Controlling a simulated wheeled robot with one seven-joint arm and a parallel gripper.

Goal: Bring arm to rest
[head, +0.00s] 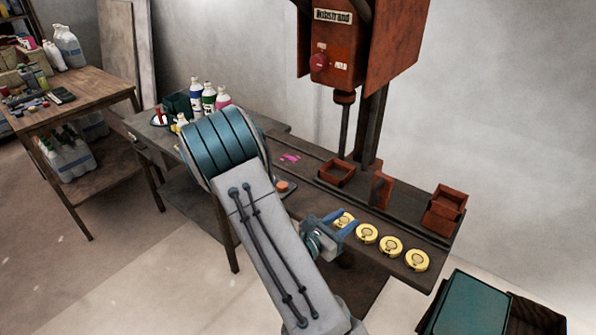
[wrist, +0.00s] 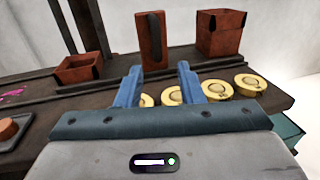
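My gripper (head: 336,224) is at the front edge of the dark workbench, beside the leftmost yellow disc (head: 344,220) in the head view. In the wrist view the two blue fingers of my gripper (wrist: 160,85) stand apart with nothing held between them. Yellow discs lie in a row past the fingertips and to the right, one partly hidden behind the fingers. My arm (head: 265,235) reaches up from the bottom of the head view, bends at the blue joint, and hides part of the bench.
A rusty red machine (head: 337,60) stands over the bench (head: 445,242). Rusty open boxes (head: 445,208) (head: 337,172) sit on it. Bottles (head: 208,98) stand at the bench's left end. A wooden table (head: 85,90) is at far left. A green-topped bin (head: 480,305) is at lower right.

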